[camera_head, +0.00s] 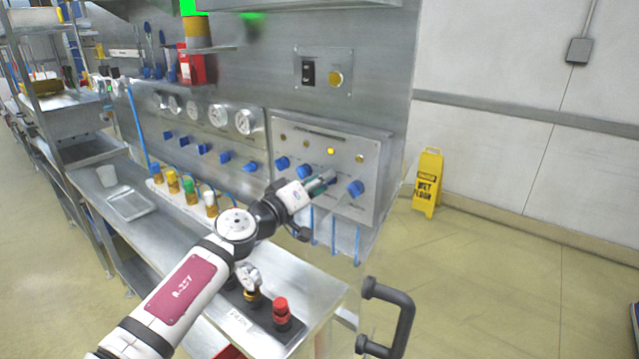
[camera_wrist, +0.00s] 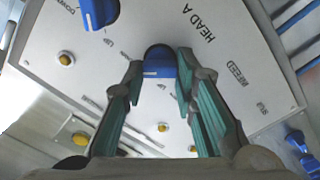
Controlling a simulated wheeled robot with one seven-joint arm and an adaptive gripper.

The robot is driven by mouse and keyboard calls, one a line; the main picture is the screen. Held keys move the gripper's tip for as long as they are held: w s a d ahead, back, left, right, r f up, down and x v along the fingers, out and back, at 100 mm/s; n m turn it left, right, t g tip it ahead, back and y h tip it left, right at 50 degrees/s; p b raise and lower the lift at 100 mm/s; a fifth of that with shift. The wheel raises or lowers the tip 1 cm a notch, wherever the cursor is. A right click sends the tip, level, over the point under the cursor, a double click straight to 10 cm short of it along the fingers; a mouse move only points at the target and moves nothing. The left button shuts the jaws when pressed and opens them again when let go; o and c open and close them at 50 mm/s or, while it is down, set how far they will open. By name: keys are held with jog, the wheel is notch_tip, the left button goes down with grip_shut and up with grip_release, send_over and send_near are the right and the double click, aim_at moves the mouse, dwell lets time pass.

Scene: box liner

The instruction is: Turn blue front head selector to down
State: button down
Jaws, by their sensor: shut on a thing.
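My gripper (camera_head: 325,178) reaches the right-hand selector panel (camera_head: 345,140) in the head view, covering one of its blue knobs. In the wrist view my gripper's green-padded fingers (camera_wrist: 158,75) are on either side of a blue selector knob (camera_wrist: 158,60), shut on it. A white mark shows on the knob's near face; its labelled position is unclear. "HEAD A" and "INFEED" are printed to its right. Another blue knob (camera_wrist: 99,12) sits at upper left, near lettering partly reading "DOWN". Blue knobs (camera_head: 282,163) and (camera_head: 356,188) flank my gripper in the head view.
A yellow indicator (camera_head: 331,151) glows above the knobs. A left panel carries several gauges (camera_head: 244,121) and blue knobs. Coloured bottles (camera_head: 190,192) and a red-topped fitting (camera_head: 281,312) stand on the steel bench (camera_head: 315,300). A yellow wet-floor sign (camera_head: 428,183) stands at right.

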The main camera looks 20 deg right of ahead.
dwell(0.4)
jog(key=c, duration=1.3)
grip_release()
jog(key=v, duration=1.2)
